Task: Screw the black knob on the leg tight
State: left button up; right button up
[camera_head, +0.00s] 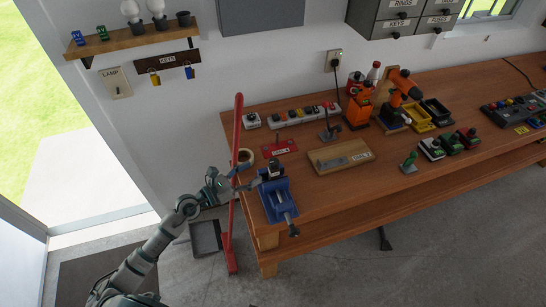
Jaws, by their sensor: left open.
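My left gripper (254,184) reaches in from the left at the bench's left end. It is open, with its fingertips close to the left side of a blue vise (279,204). A small dark piece (273,168) with a pale part stands at the top of the vise; I cannot tell if it is the black knob or if the fingers touch it. A black knob-like end (294,233) shows at the front of the vise's screw. I cannot clearly make out the leg. My right gripper is not in view.
A red upright bar (233,190) stands close beside my left gripper. A tape roll (246,157) lies behind it. The front middle of the bench is clear.

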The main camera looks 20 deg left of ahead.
aim_at(269, 164)
pick_arm(q)
jog(key=p+x, duration=0.1)
jog(key=x, duration=0.8)
jog(key=shift+d+p, duration=0.2)
jog(key=shift+p, duration=0.2)
grip_shut()
